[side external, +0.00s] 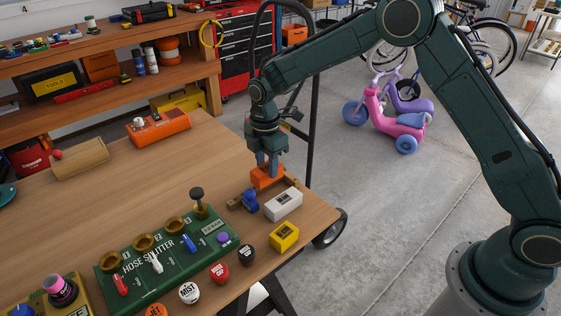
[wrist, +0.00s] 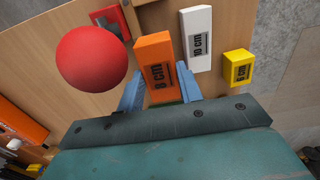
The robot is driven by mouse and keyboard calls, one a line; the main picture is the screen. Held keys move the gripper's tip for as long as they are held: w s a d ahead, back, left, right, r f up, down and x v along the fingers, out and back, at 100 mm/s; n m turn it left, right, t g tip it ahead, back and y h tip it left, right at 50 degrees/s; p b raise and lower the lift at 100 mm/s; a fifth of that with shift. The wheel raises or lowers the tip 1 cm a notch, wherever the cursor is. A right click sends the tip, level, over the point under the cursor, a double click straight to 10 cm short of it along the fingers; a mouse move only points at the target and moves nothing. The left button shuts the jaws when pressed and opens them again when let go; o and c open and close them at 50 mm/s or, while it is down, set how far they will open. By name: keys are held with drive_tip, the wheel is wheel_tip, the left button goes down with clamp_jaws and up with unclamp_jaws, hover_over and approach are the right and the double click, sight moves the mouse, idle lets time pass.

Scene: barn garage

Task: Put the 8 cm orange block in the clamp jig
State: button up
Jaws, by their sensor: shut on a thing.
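My gripper (side external: 267,163) is shut on the orange block (side external: 267,177), with its fingers pointing down. In the wrist view, the orange block (wrist: 155,55) shows its "8 cm" label between the two blue-grey fingers (wrist: 160,90).
A white block (side external: 284,206) labelled "10 cm" (wrist: 197,40) and a yellow block (side external: 285,236) stand near the table edge. The green hose splitter board (side external: 130,270) is in front. A red ball (wrist: 91,59) looms large in the wrist view. The table's middle is clear.

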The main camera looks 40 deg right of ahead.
sight(267, 181)
drive_tip(key=shift+f, duration=1)
drive_tip(key=shift+f, duration=2.1)
drive_tip(key=shift+f, duration=0.15)
drive_tip(key=o, duration=0.8)
wheel_tip(267, 181, up, 11)
drive_tip(key=shift+r, duration=0.65)
